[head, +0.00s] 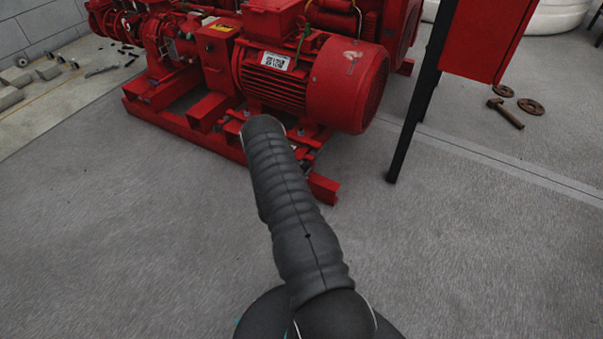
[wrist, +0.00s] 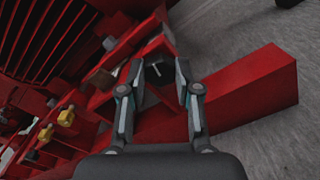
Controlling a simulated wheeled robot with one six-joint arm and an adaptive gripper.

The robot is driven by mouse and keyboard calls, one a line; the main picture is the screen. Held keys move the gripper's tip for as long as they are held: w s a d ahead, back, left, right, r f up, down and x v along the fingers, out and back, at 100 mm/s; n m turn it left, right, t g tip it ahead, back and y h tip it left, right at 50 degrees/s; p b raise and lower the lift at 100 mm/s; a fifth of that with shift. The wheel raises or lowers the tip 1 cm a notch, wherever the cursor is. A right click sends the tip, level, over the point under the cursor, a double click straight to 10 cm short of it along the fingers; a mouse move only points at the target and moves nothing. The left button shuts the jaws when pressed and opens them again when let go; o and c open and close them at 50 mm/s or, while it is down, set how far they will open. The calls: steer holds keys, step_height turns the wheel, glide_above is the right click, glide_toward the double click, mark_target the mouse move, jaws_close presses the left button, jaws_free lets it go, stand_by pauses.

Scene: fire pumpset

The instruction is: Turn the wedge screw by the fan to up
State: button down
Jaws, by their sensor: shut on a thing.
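The red motor with its round fan cover (head: 350,85) sits on the red base frame in the head view. In the wrist view my gripper (wrist: 158,76) reaches down to the red frame, a finger on each side of a small part taken as the wedge screw (wrist: 156,72). It is shut on this part. Only a small pale pin and a dark surface show between the fingertips, so I cannot tell which way the screw is turned. In the head view my arm hides the gripper and the screw.
Several yellow-headed fittings (wrist: 66,117) stand on the frame to the left in the wrist view. A red beam (wrist: 255,90) runs off to the right. A red box (head: 490,40) on a black post (head: 412,110) stands right of the motor. The grey floor in front is clear.

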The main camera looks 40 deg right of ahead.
steer(key=m+b, duration=0.4)
steer(key=m, duration=0.1)
steer(key=m+b, duration=0.2)
steer(key=shift+d+f, duration=0.2)
steer(key=shift+f, duration=0.1)
steer(key=m+b, duration=0.1)
steer(key=m, duration=0.4)
steer(key=shift+s+r+m, duration=0.1)
steer(key=shift+r+m, duration=0.05)
steer(key=shift+m, duration=0.25)
steer(key=m, duration=0.3)
steer(key=shift+m, duration=0.4)
steer(key=m, duration=1)
steer(key=shift+m, duration=0.3)
steer(key=c, duration=0.8)
jaws_free()
